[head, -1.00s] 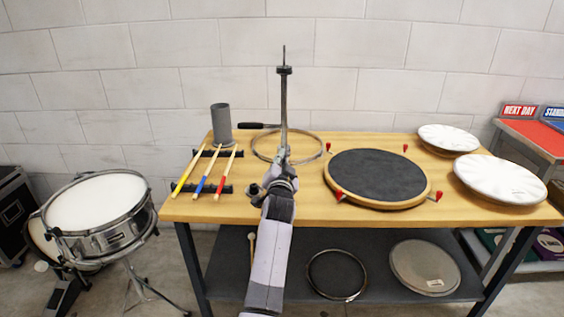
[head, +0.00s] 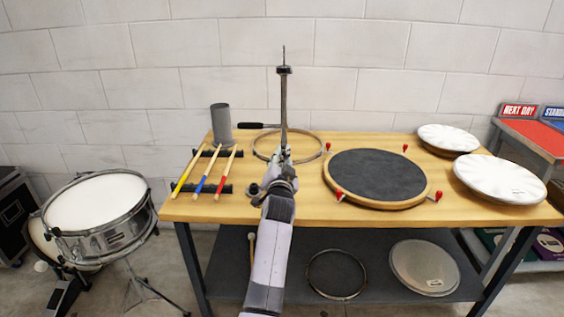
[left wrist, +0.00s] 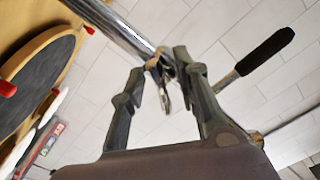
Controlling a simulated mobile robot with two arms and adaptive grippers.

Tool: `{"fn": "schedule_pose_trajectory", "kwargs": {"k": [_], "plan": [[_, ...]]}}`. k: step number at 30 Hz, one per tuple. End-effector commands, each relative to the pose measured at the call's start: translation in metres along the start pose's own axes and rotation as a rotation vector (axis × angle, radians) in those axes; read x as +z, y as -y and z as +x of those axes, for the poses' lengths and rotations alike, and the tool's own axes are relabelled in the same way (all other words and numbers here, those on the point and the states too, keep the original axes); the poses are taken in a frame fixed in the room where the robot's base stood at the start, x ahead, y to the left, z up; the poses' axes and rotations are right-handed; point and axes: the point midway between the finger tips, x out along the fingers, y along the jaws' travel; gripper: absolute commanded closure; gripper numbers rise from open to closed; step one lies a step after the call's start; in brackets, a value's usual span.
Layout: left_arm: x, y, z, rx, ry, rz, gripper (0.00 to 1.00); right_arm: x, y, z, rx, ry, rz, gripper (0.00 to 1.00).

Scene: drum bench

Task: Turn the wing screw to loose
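A chrome stand tube (head: 284,105) rises upright at the middle of the bench, with a dark clamp (head: 284,70) near its top. The tube also crosses the top of the left wrist view (left wrist: 125,28). The wing screw (left wrist: 165,97) is a small metal piece beside the tube, between my left fingertips. My left gripper (left wrist: 160,60) has one finger on each side of it. Whether both fingers press on it cannot be told. In the head view my left gripper (head: 283,157) is at the tube's lower part and hides the screw. My right gripper is in neither view.
A black handle (head: 250,125) sticks out left of the tube. A hoop (head: 314,157) lies behind my gripper. Sticks (head: 206,178) lie on a rack at left, near a grey cylinder (head: 221,124). A round black pad (head: 377,176) with red-tipped clamps lies right.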

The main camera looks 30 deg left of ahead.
Motion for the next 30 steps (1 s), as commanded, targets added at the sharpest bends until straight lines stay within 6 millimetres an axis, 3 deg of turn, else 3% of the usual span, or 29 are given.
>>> {"fn": "schedule_pose_trajectory", "kwargs": {"k": [5,18,30], "plan": [[-0.011,0.008,0.001,-0.003,-0.003,0.0,0.71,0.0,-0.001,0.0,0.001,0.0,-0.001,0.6],[-0.074,0.051,0.0,-0.003,-0.003,-0.001,0.71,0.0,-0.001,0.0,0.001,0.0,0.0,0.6],[-0.082,0.057,0.0,0.0,0.0,0.0,0.71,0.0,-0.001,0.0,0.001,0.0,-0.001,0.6]]}}
